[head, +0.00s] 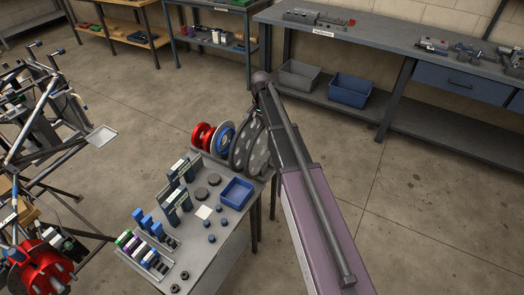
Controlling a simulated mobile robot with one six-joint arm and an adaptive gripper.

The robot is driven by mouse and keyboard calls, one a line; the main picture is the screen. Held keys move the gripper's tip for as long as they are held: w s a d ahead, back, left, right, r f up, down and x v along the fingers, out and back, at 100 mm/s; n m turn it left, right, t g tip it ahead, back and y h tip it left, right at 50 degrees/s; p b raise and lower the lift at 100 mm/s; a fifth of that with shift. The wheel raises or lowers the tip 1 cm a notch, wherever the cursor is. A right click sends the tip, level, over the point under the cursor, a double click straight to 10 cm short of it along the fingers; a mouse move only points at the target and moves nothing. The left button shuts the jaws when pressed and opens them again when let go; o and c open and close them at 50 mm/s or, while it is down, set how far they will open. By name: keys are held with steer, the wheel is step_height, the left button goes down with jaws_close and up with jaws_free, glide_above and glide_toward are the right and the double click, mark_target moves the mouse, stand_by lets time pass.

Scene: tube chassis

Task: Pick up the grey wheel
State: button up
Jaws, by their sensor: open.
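Two large grey wheels with holes stand upright side by side at the far right corner of the small table: one (239,148) beside the blue-centred wheel and one (258,152) nearest my arm. I cannot tell which one the task means. My arm comes in from the lower right and bends near the top of the wheels. My gripper (256,111) is only partly in view, close above the grey wheels. It is open, with its fingertips largely hidden. I cannot tell whether it touches a wheel.
Red wheels (201,136) and a blue-centred wheel (222,139) stand left of the grey ones. The table (211,262) also bears a blue bin (236,193) and small parts. A tube chassis (45,135) stands left; a long workbench (385,37) is behind. Open floor lies right.

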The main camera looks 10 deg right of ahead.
mark_target(262, 132)
steer(key=shift+f, duration=0.1)
steer(key=shift+s+f+b, duration=0.15)
steer(key=shift+f+b, duration=2.4)
steer(key=shift+b, duration=0.05)
jaws_close()
